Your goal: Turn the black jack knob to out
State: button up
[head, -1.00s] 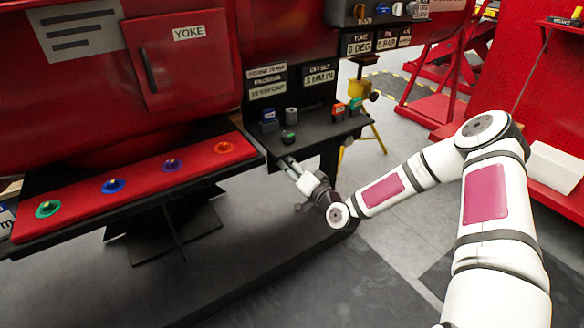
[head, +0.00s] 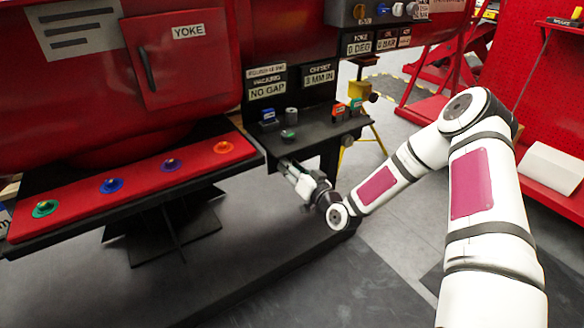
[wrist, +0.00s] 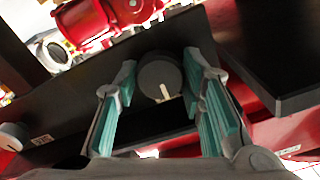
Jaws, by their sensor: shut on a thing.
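The black jack knob (wrist: 158,72) is a dark round knob with a pale pointer mark at its lower right in the wrist view. It sits on the front of a dark panel. My gripper (wrist: 160,80) has its teal-padded fingers on both sides of the knob and is shut on it. In the head view my gripper (head: 287,169) reaches the front edge of the dark shelf (head: 325,131); the knob itself is hidden there. A sign (head: 268,90) above the shelf reads "NO GAP", and the sign beside it (head: 319,77) reads "3 MM IN".
Small blue, grey, green and orange pieces stand on the shelf. A second, grey knob (wrist: 12,137) shows at the left in the wrist view. A red ledge (head: 130,190) with several coloured knobs lies left. Open floor lies in front.

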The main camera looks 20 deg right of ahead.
jog(key=shift+f, duration=0.1)
jog(key=o, duration=1.2)
jog(key=shift+c, duration=0.2)
jog(key=v, duration=1.2)
